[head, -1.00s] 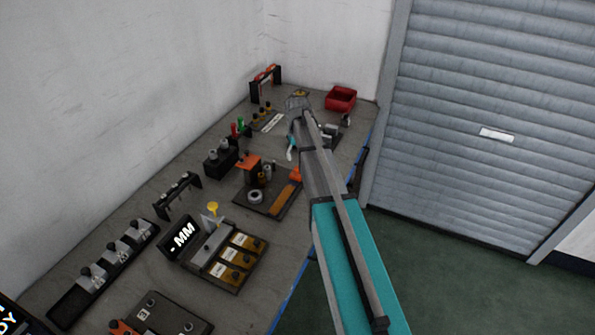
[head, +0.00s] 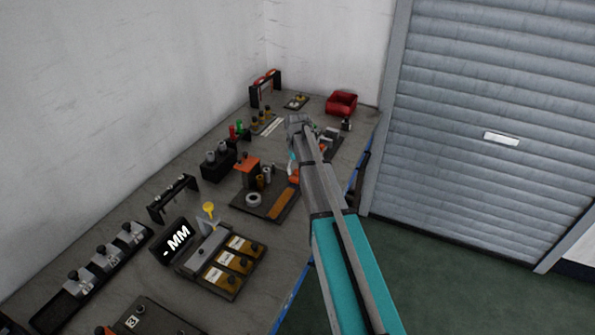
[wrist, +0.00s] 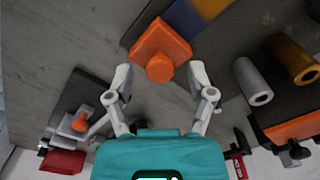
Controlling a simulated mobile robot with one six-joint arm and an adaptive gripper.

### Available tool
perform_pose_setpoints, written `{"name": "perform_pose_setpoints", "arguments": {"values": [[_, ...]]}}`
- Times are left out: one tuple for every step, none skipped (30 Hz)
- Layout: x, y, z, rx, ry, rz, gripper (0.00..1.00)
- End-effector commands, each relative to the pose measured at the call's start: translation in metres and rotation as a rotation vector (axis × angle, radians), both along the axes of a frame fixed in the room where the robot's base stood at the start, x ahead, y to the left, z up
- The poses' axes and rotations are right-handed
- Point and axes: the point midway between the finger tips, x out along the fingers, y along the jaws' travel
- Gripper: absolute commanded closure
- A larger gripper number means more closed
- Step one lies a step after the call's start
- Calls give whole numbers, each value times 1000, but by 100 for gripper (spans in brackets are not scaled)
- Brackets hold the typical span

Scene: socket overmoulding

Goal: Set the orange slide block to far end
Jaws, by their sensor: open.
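The orange slide block (wrist: 160,50) has a round orange knob and lies just ahead of my gripper (wrist: 160,73) in the wrist view. The fingers are spread apart, with the knob between the fingertip lines; I cannot tell whether either finger touches it. Beyond the block, a strip with blue and orange-brown parts (wrist: 195,14) runs toward the upper right. In the head view the block (head: 294,176) shows partly beside my arm, at the far right corner of a dark fixture plate (head: 268,214). My fingers are mostly hidden there by the arm.
A grey cylinder (wrist: 252,82) and a brass cylinder (wrist: 292,60) stand right of the block. A small device with an orange knob (wrist: 80,124) is at left, near a red bin (head: 341,103). Bare bench shows left of the block in the wrist view.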

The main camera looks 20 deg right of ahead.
Motion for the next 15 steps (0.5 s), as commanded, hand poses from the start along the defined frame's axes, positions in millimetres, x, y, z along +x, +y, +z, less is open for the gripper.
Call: {"name": "perform_pose_setpoints", "arguments": {"values": [[0,0,0,0,0,0,30],[0,0,0,0,0,0,30],[0,0,0,0,0,0,30],[0,0,0,0,0,0,30],[0,0,0,0,0,0,30],[0,0,0,0,0,0,30],[0,0,0,0,0,0,30],[0,0,0,0,0,0,32],[0,0,0,0,0,0,39],[0,0,0,0,0,0,45],[0,0,0,0,0,0,50],[0,0,0,0,0,0,58],[0,0,0,0,0,0,63],[0,0,0,0,0,0,69],[0,0,0,0,0,0,76]]}}
